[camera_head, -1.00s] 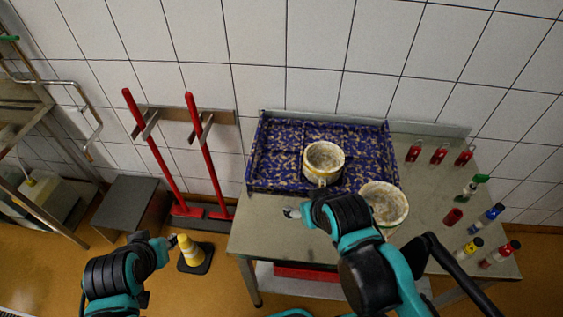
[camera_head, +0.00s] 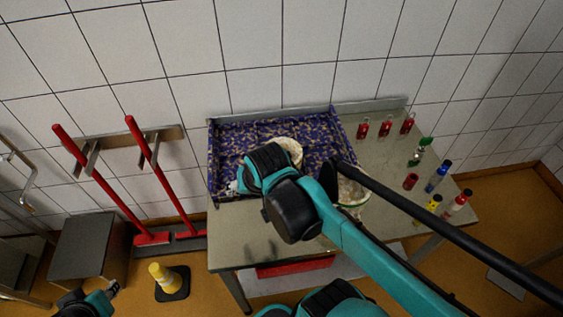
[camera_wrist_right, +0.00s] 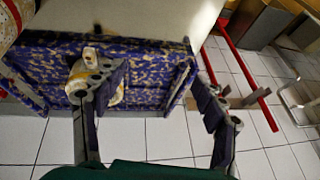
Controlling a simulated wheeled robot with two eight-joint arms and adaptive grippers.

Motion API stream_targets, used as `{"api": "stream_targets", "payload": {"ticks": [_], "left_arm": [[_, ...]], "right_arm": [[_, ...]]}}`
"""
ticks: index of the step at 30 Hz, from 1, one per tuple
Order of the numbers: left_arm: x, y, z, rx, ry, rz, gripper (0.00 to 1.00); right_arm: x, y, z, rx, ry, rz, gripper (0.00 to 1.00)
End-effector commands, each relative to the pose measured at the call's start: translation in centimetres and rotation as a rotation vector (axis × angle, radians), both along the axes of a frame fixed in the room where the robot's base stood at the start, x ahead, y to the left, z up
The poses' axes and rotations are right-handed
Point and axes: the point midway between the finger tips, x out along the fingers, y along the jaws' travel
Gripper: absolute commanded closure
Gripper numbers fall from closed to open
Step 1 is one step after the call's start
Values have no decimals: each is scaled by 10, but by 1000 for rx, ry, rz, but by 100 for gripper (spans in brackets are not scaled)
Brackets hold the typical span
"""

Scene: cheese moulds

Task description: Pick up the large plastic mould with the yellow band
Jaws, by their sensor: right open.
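A large cream mould with a yellow band (camera_head: 289,148) stands in the blue speckled tray, partly hidden behind my right arm in the head view. In the right wrist view the same mould (camera_wrist_right: 77,80) is partly covered by the left finger. A second large mould (camera_head: 352,192) stands on the table to the right, also partly hidden by my arm. My right gripper (camera_wrist_right: 158,95) is open and empty above the tray, with the banded mould behind its left finger, not centred between the fingers. My left gripper (camera_head: 112,289) shows small at the lower left; its jaw state is unclear.
The blue tray (camera_head: 226,140) sits at the back left of the metal table (camera_head: 240,240). Red bottles (camera_head: 385,127) and several coloured bottles (camera_head: 436,176) stand on the right side. A yellow cone (camera_head: 160,274) and red-handled tools (camera_head: 100,185) are at the left. The front left tabletop is clear.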

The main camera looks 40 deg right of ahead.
Motion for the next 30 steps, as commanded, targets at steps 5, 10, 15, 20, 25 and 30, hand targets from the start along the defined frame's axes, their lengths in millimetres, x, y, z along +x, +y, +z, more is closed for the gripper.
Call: {"api": "stream_targets", "payload": {"ticks": [5, 10, 15, 20, 25, 30], "left_arm": [[0, 0, 5, 0, 0, 0, 69], [0, 0, 12, 0, 0, 0, 69], [0, 0, 16, 0, 0, 0, 69], [0, 0, 18, 0, 0, 0, 69], [0, 0, 14, 0, 0, 0, 69], [0, 0, 7, 0, 0, 0, 69]], "right_arm": [[19, -33, -2, 116, 82, -314, 29], [40, -86, -18, 258, 189, -790, 29], [49, -133, -43, 352, 273, -1223, 29], [49, -156, -60, 387, 311, -1452, 29], [49, -162, -75, 396, 320, -1515, 29], [48, -161, -93, 395, 319, -1512, 29]]}}
